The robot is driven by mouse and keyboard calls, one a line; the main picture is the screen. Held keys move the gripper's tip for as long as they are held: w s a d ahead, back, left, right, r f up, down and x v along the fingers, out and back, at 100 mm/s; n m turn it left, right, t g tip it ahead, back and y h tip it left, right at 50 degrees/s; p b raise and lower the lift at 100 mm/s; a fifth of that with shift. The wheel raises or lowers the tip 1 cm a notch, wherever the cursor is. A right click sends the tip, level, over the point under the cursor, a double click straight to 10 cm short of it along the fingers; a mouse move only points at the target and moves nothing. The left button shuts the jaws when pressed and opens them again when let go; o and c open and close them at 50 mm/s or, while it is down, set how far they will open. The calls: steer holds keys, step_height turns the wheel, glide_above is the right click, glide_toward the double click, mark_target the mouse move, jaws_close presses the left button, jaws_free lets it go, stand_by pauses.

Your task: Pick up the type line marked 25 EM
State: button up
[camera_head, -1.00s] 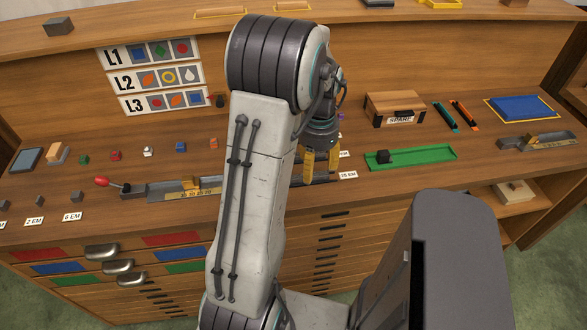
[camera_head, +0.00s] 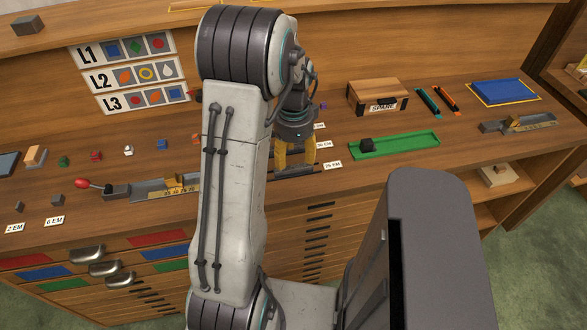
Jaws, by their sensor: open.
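The label reading 25 EM (camera_head: 333,165) lies on the worktop right of my gripper. A dark, thin line (camera_head: 296,173) lies level with it, just below my fingertips, partly covered by the fingers; it appears to be the 25 EM type line. My gripper (camera_head: 296,164) points down with its two yellow fingers apart and nothing seen between them. I cannot tell whether the fingertips touch the line.
A green tray (camera_head: 418,142) with a dark block is to the right, behind it a wooden SPARE box (camera_head: 377,94). A blue tray (camera_head: 503,92) is far right.

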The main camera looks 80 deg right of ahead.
mark_target(294, 169)
steer(key=shift+d+f+p, duration=0.15)
steer(key=shift+f+p, duration=0.35)
steer(key=shift+f, duration=2.3)
steer(key=shift+c, duration=0.2)
jaws_close()
